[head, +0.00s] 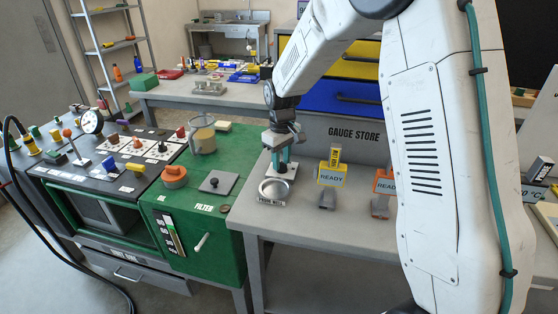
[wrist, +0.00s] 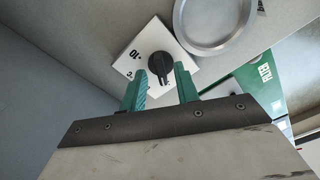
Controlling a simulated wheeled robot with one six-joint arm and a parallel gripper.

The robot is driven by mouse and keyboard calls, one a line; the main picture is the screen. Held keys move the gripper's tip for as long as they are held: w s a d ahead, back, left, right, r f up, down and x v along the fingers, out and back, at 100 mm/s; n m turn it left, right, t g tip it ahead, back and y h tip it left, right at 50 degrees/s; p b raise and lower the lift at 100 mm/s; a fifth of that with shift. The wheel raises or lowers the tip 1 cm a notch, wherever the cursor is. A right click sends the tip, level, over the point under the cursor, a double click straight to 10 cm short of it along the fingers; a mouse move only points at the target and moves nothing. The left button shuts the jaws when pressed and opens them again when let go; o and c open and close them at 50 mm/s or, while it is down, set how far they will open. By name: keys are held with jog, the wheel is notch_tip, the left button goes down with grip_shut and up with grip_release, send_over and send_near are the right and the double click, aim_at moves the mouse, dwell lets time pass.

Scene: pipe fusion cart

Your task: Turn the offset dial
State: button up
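The offset dial (wrist: 160,63) is a black knob on a white square plate (wrist: 128,64) with printed numbers, in the wrist view. My gripper (wrist: 165,73) has two green fingers, apart, with the knob just beyond and between their tips. I cannot tell whether either finger touches it. In the head view, my gripper (head: 281,163) points down over the grey bench, behind a round metal dish. The dial there is largely hidden by my gripper, and its setting cannot be read.
The round metal dish (head: 274,190) stands close beside the dial; it also shows in the wrist view (wrist: 213,22). A yellow READY stand (head: 332,177) and an orange one (head: 384,184) are to the right. The green filter cabinet (head: 205,237) is at left.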

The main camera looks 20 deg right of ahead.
aim_at(281, 162)
notch_tip(281, 162, up, 8)
jog(key=shift+f, duration=0.15)
dwell(0.5)
dwell(0.3)
jog(key=s+d+r+m, duration=0.1)
jog(key=s+r, duration=0.4)
jog(key=s, duration=1.3)
jog(key=s+d+r+m+t, duration=0.1)
jog(key=s+r+m, duration=0.3)
jog(key=s, duration=1.5)
jog(key=shift+s+r, duration=0.3)
jog(key=shift+r, duration=0.15)
jog(key=shift+d, duration=0.15)
